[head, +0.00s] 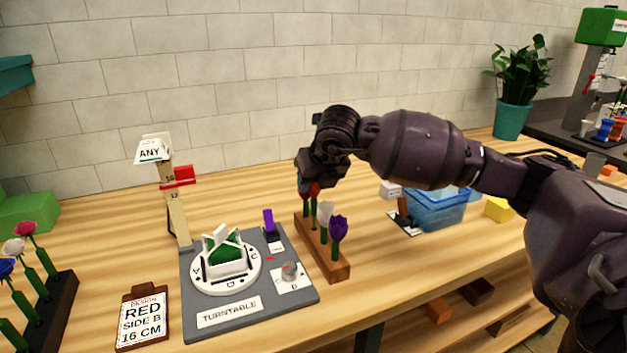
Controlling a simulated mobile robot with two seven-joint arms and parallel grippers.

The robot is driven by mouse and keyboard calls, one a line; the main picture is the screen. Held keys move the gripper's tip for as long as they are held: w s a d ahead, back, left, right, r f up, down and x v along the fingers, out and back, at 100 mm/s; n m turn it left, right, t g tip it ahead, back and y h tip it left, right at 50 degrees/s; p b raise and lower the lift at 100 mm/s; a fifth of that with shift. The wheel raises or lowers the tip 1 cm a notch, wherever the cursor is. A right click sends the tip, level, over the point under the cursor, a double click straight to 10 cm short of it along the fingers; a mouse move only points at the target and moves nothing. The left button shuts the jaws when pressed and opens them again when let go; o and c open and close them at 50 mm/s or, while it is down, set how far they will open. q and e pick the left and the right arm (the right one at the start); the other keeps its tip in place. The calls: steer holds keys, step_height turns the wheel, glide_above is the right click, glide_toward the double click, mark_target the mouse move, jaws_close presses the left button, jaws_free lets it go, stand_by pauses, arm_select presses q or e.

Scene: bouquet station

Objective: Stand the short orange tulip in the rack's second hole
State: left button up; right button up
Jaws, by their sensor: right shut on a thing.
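The brown wooden rack (338,272) stands on the table to the right of the turntable, with flowers upright along it. A purple tulip (338,229) is at its near end, and a white one (325,212) is behind it. Further back, an orange-red tulip head (314,189) shows just under my right gripper (307,184). The gripper is over the far end of the rack, pointing down and shut on the orange tulip. Its fingers and the far holes are partly hidden, so I cannot tell whether the stem is in a hole. My left gripper is out of view.
The grey turntable board (205,317) lies left of the rack, with a tall wooden gauge (176,215) behind it. A dark flower rack (57,312) and an order clipboard (143,318) are further left. A blue bin (437,212) stands right, below my arm.

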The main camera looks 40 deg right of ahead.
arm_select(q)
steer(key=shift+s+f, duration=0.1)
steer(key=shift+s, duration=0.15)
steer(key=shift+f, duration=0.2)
arm_select(e)
steer(key=shift+f, duration=0.3)
arm_select(q)
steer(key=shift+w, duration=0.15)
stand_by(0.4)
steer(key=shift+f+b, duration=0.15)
steer(key=shift+b, duration=0.15)
arm_select(e)
steer(key=shift+f, duration=0.35)
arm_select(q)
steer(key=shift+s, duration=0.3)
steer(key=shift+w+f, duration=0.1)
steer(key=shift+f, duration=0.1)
arm_select(e)
steer(key=shift+f, duration=0.35)
stand_by(0.4)
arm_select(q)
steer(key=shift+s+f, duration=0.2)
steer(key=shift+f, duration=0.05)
arm_select(e)
steer(key=shift+f, duration=0.3)
stand_by(0.6)
